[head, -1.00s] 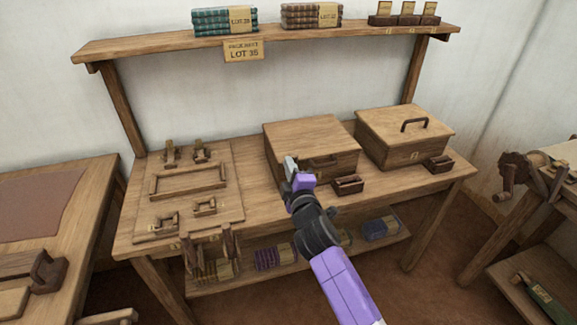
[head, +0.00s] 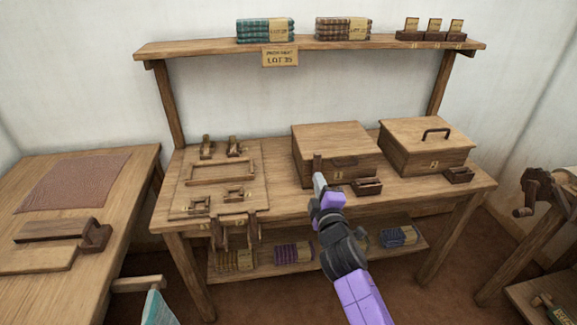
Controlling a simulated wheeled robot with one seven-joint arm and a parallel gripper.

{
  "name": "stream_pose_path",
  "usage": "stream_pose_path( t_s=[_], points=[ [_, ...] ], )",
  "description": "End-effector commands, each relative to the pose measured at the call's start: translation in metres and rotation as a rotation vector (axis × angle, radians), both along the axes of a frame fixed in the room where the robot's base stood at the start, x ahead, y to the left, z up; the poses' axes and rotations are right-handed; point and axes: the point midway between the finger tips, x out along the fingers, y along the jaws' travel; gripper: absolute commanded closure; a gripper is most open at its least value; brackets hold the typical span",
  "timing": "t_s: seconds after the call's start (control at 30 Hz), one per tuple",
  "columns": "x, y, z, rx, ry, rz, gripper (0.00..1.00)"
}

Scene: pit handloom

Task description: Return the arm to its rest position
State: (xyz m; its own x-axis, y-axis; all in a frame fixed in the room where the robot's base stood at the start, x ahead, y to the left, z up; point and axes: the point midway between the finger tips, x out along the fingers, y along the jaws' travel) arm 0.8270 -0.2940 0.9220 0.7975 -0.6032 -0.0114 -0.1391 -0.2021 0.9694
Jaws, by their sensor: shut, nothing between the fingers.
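My gripper (head: 319,181) is at the end of my purple and black arm, in the middle of the head view. It is shut and empty. It shows in front of the left wooden box (head: 325,142) on the workbench (head: 290,203). A small dark open holder (head: 367,187) lies just right of the gripper in the picture. I cannot tell whether the gripper touches the box or the bench.
A second lidded box (head: 425,134) with a dark handle stands to the right. A wooden board with a frame (head: 220,172) lies left on the bench. A shelf (head: 300,47) with folded cloths runs above. Side tables stand left (head: 135,195) and right.

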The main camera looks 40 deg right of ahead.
Motion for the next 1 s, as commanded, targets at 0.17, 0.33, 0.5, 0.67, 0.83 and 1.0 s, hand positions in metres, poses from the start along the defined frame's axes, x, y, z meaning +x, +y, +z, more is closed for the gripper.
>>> stream_pose_path(
  t_s=[0.17, 0.33, 0.5, 0.67, 0.83, 1.0],
  points=[
    [0.000, 0.000, 0.000, 0.000, 0.000, 0.000, 1.00],
    [0.001, 0.002, 0.002, 0.025, -0.029, 0.008, 1.00],
    [0.000, 0.028, 0.035, 0.164, -0.233, 0.108, 1.00],
    [-0.027, 0.073, 0.030, 0.319, -0.339, 0.217, 1.00],
    [-0.069, 0.124, 0.018, 0.500, -0.405, 0.322, 1.00],
    [-0.124, 0.176, 0.008, 0.709, -0.443, 0.408, 1.00]
  ],
)
